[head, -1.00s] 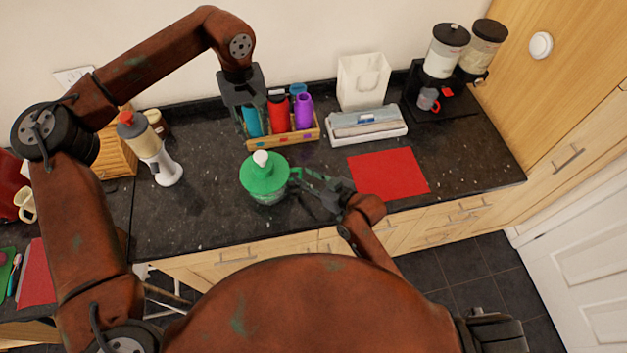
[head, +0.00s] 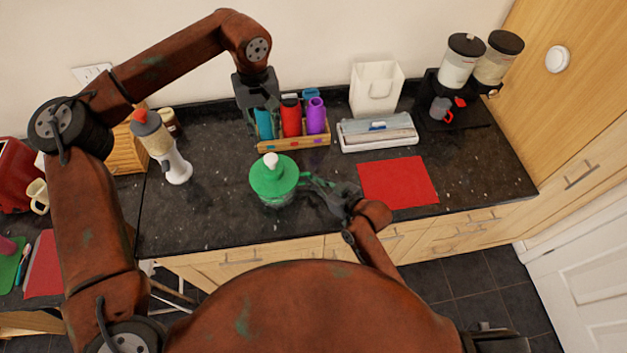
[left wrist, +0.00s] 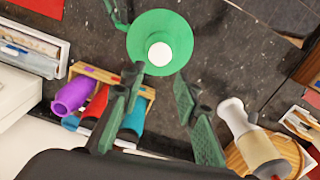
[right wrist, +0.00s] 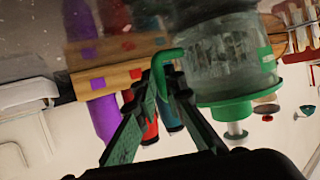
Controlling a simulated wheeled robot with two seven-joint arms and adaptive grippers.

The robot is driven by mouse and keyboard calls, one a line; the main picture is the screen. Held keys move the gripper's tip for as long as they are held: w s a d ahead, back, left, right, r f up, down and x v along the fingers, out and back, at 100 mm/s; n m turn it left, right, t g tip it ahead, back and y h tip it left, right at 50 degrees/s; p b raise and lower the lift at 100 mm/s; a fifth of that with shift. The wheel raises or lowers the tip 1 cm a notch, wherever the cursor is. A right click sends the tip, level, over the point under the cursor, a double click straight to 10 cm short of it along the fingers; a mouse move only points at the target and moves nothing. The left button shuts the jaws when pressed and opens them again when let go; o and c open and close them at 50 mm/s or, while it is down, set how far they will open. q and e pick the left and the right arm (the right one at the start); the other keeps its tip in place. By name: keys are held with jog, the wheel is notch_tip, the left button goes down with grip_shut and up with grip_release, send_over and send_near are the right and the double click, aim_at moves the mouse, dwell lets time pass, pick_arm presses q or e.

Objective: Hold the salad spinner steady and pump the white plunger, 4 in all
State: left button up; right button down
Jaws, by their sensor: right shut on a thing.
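The salad spinner stands upright on the dark counter, with a green lid (head: 274,180) and a clear bowl (right wrist: 222,55). Its white plunger (head: 271,160) stands up from the lid's middle; the left wrist view shows its round top (left wrist: 159,54). My right gripper (head: 343,194) is at the spinner's right side, shut on its green side handle (right wrist: 162,62). My left gripper (head: 262,118) hangs above the counter behind the spinner, near the bottles. Its fingers (left wrist: 158,90) are apart with nothing between them, and it is clear of the plunger.
A wooden caddy (head: 295,143) with several coloured bottles sits close behind the spinner. A white-based dispenser (head: 175,167) stands to the left. A red mat (head: 398,184) and a white box (head: 378,132) are to the right. Bare counter lies left of the spinner.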

pick_arm(q)
grip_shut()
dwell(1.5)
